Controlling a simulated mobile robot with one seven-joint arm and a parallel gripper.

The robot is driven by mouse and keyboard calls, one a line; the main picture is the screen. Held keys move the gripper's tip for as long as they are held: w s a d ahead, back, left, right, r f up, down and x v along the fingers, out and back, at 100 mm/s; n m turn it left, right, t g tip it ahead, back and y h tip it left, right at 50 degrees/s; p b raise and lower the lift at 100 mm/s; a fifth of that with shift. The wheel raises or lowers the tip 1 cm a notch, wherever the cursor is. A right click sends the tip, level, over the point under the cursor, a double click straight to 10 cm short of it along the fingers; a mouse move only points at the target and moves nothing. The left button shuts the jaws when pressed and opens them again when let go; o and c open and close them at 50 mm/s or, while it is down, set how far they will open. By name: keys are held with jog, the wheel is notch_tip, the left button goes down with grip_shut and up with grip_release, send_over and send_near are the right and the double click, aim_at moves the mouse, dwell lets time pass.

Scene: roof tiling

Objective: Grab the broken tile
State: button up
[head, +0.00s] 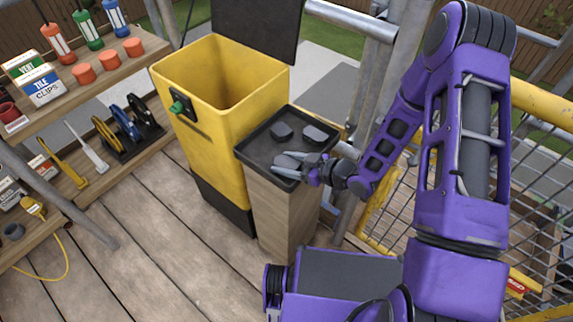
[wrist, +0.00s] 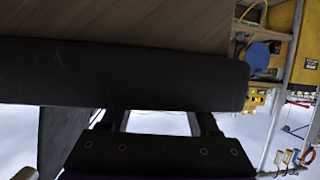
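A black tray (head: 254,151) tops a wooden stand beside the yellow bin in the head view. Two dark grey broken tile pieces (head: 282,131) (head: 314,133) lie apart in its far half. My gripper (head: 281,163) reaches in from the right, low over the tray's near part. Its grey fingers look spread, and I see no tile clearly between them. In the wrist view the fingers (wrist: 161,122) stand apart. The tray's dark rim (wrist: 120,75) hides their tips and whatever lies between them.
A yellow bin (head: 222,130) with its dark lid raised stands left of the tray. Scaffold poles (head: 350,20) and yellow-framed mesh (head: 390,215) are close on the right. Shelves (head: 95,95) with tools stand at the left. The plank floor (head: 150,240) between is clear.

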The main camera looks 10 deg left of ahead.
grip_shut()
jog(key=shift+r, duration=0.1)
